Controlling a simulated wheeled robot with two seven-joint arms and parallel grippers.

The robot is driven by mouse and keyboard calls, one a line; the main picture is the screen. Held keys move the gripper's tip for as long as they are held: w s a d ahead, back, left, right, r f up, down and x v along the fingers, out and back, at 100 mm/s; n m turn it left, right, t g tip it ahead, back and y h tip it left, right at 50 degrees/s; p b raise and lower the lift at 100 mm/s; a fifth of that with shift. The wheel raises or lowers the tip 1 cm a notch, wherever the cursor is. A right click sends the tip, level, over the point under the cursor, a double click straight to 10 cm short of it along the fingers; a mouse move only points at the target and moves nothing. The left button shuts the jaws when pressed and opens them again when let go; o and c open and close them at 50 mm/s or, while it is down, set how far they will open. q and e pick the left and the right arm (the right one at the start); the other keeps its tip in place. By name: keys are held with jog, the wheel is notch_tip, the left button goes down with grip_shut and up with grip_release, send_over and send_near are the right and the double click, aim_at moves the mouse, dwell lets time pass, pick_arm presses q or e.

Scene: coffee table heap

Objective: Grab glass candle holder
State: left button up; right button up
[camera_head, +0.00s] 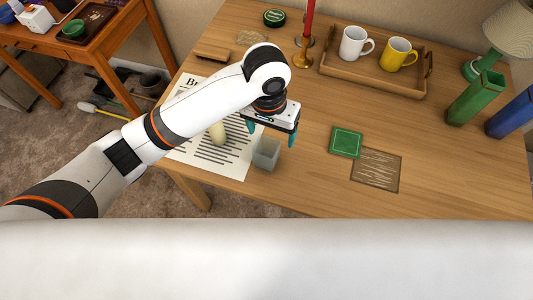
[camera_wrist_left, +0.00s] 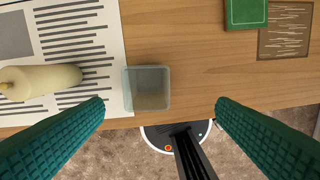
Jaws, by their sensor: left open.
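The glass candle holder (camera_head: 267,153) is a small, square, greyish translucent cup standing upright near the table's front edge, by the right side of a printed paper. It also shows in the left wrist view (camera_wrist_left: 147,88), seen from above and looking empty. My left gripper (camera_head: 271,134) is open and empty above it. In the left wrist view its two teal fingers (camera_wrist_left: 160,125) are wide apart, with the holder between and slightly beyond their tips, not touched. My right gripper is not in view.
A cream candle (camera_wrist_left: 40,82) lies on the paper (camera_head: 222,160). A green box (camera_head: 346,142) and a brown patterned square (camera_head: 376,170) lie to the right. A wooden tray (camera_head: 375,80) with two mugs and a red candle (camera_head: 309,18) stand farther back. Bare tabletop surrounds the holder's right side.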

pick_arm(q)
send_near(266, 151)
jog(key=s, duration=0.2)
jog(key=d, duration=0.1)
jog(key=shift+s+r+y, duration=0.25)
jog(key=shift+s+y, duration=0.05)
jog(key=shift+s, duration=0.1)
notch_tip(266, 151, down, 5)
jog(key=shift+a+f+p, duration=0.1)
jog(key=shift+a+p, duration=0.1)
jog(key=shift+p, duration=0.2)
jog(key=shift+c, duration=0.2)
jog(key=c, duration=1.1)
